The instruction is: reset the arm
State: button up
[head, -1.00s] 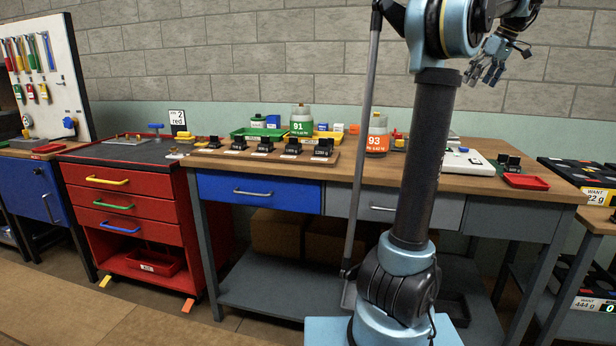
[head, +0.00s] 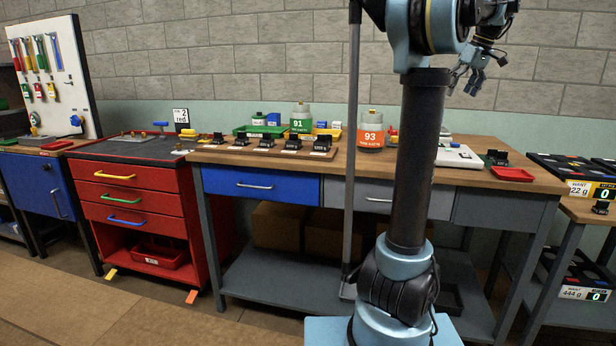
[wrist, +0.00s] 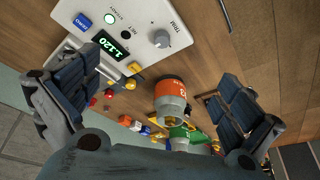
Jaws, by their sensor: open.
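My gripper (head: 467,80) is raised in the air at the upper right of the head view, in front of the block wall and above the right part of the workbench. My arm is folded at the top of its dark column. In the wrist view my gripper (wrist: 155,108) shows its two blue-grey fingers spread wide apart, with nothing between them. Below it in that view lie the bench top and a white scale (wrist: 130,30) with a green display reading 1.120.
The wooden workbench (head: 330,170) carries an orange-labelled jar (head: 370,132), a green-labelled jar (head: 300,122), a row of black weights and a red tray (head: 513,174). A red drawer cabinet (head: 135,205) stands left. Scales with displays stand at the right edge. Floor at lower left is clear.

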jog(key=s+a+f+m, duration=0.1)
jog(key=s+a+f, duration=0.35)
jog(key=a, duration=0.25)
jog(key=s+a+f+m+g+h, duration=0.1)
jog(key=s+a+f, duration=0.2)
jog(key=a+f, duration=0.35)
jog(key=s+a+f, duration=0.3)
jog(key=a+f, duration=0.1)
jog(key=a, duration=0.3)
jog(key=s+a+f+m, duration=0.1)
jog(key=s+a+f, duration=0.2)
jog(key=s+f, duration=0.3)
jog(key=s+a+f+m, duration=0.1)
jog(key=s+a+f, duration=0.2)
jog(key=s+f, duration=0.3)
jog(key=s+a+f+m+h, duration=0.1)
jog(key=s+a+f, duration=0.2)
jog(key=f, duration=1)
jog(key=s, duration=0.3)
jog(key=shift+s+a+f, duration=0.25)
jog(key=shift+a+f, duration=0.1)
jog(key=shift+w+f, duration=0.2)
jog(key=shift+w, duration=0.25)
jog(key=shift+c, duration=0.2)
